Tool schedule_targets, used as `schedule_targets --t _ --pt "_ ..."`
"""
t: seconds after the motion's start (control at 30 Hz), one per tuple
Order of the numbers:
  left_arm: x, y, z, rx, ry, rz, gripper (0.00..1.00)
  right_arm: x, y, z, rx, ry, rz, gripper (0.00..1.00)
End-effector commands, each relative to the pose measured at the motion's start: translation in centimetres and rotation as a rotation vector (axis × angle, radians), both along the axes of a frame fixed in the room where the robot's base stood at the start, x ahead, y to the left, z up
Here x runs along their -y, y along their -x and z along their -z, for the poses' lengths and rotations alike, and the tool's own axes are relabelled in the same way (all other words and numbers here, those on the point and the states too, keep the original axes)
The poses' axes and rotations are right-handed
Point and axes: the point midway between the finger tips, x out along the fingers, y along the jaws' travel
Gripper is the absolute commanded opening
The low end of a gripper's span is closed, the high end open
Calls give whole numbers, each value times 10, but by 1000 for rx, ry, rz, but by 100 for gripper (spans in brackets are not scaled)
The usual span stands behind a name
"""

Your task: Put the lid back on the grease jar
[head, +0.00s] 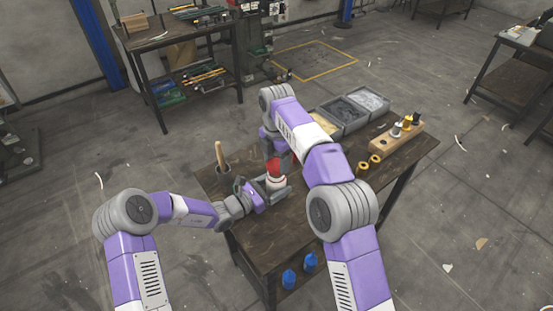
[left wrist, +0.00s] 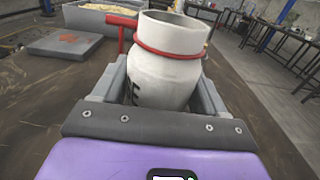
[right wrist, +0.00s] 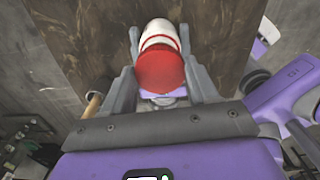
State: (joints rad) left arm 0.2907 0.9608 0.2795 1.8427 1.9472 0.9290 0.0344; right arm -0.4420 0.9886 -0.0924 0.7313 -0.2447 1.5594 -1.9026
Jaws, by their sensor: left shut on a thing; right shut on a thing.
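The white grease jar (head: 276,183) is at the table's middle in the head view. In the left wrist view the jar (left wrist: 165,75) has a red band round its neck, a red bracket at its left, and a bare rim. My left gripper (head: 266,195) is shut around the jar's body. The red lid (head: 274,166) is above the jar in the head view. In the right wrist view the lid (right wrist: 160,70) sits between the fingers of my right gripper (right wrist: 161,75), which is shut on it. The gap between lid and rim cannot be judged.
A wooden handle (head: 220,156) stands up at the table's left. Grey bins (head: 345,115) line the back, with a wooden block of knobs (head: 398,137) and brass rings (head: 368,163) at right. The table's front middle is bare.

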Motion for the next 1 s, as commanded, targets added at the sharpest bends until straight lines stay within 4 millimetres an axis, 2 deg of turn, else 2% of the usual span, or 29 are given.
schedule_targets --t 0.5,1.0 --pt "0 0 0 1 0 0 17 0 0 18 -1 0 0 31" --pt "0 0 0 1 1 0 17 0 0 18 -1 1 0 31"
